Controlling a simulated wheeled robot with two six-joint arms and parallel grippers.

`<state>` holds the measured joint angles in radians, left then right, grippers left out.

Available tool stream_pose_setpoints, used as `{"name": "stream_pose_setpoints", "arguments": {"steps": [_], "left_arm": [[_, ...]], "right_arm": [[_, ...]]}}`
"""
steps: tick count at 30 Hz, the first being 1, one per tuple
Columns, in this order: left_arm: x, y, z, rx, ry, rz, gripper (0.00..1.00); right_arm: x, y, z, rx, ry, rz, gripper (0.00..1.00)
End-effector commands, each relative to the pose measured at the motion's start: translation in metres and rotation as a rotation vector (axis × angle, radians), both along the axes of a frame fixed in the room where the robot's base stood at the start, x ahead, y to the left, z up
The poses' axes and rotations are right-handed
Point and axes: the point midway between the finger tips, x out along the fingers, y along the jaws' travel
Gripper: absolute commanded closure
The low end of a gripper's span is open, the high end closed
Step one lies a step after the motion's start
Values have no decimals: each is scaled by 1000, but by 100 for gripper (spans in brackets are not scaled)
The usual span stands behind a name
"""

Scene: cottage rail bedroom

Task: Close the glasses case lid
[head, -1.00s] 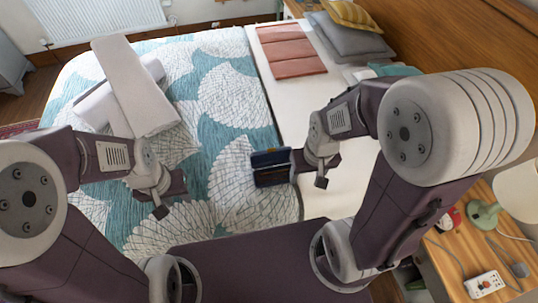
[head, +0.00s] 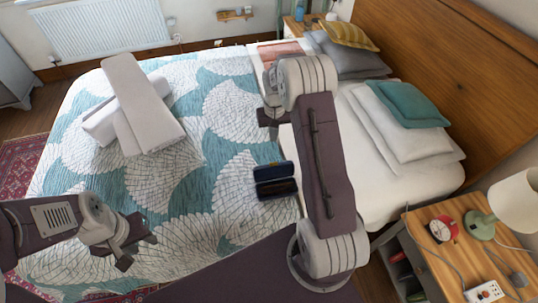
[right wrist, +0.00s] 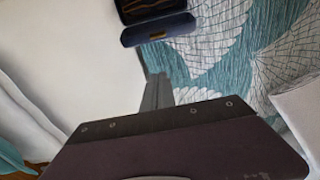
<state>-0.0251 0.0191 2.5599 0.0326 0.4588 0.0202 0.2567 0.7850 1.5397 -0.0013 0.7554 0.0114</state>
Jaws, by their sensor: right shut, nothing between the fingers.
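The glasses case (head: 277,190) lies open on the near right part of the quilt. Its dark blue lid (head: 270,172) is folded back on the side away from me. My left gripper (head: 137,250) is open and empty over the quilt, well left of the case.
Folded grey-white bundles (head: 140,105) lie on the left of the bed. Pillows (head: 410,105) and cushions are at the right by the wooden headboard (head: 450,85). A nightstand (head: 455,250) with a lamp and power strip is at the near right. The quilt around the case is clear.

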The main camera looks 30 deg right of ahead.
Motion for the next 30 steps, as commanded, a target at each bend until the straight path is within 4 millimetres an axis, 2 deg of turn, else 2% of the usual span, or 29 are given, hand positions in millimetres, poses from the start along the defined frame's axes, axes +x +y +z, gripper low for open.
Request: {"name": "stream_pose_setpoints", "arguments": {"steps": [5, 17, 19, 24, 30], "left_arm": [[0, 0, 0, 0, 0, 0, 64], [0, 0, 3, 0, 0, 0, 64], [0, 0, 11, 0, 0, 0, 64], [0, 0, 16, 0, 0, 0, 64], [0, 0, 16, 0, 0, 0, 64]], "right_arm": [[0, 1, -17, 1, 3, 2, 100], [5, 0, -102, 0, 2, 3, 100], [-6, 4, -92, 0, 1, 3, 100], [-25, 9, -89, 0, 0, 3, 100], [-31, 10, -88, -1, -2, 3, 100]]}}
